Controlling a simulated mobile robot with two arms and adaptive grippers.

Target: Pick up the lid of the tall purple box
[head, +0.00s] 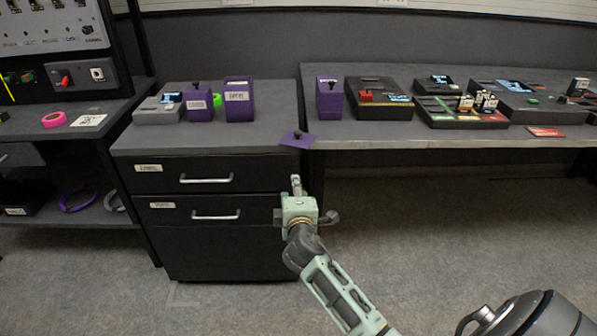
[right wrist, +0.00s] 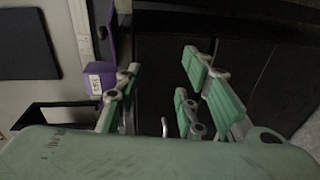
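A purple lid (head: 297,140) with a black knob is at the front right corner of the cabinet top in the head view. The tall purple box (head: 238,101) stands behind it to the left, with a white label and no knob visible on top. My right gripper (head: 296,184) is in front of the cabinet, below the lid and apart from it in the picture. In the right wrist view the gripper (right wrist: 162,68) has its fingers spread with nothing between them. A labelled purple object (right wrist: 97,78) shows beyond the left finger, partly hidden. My left gripper is out of view.
A smaller purple box (head: 199,106) with a knob and a grey device (head: 158,109) stand left of the tall box. Another knobbed purple box (head: 330,99) is on the right table (head: 450,143). The cabinet drawer handles (head: 207,180) jut forward near my gripper.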

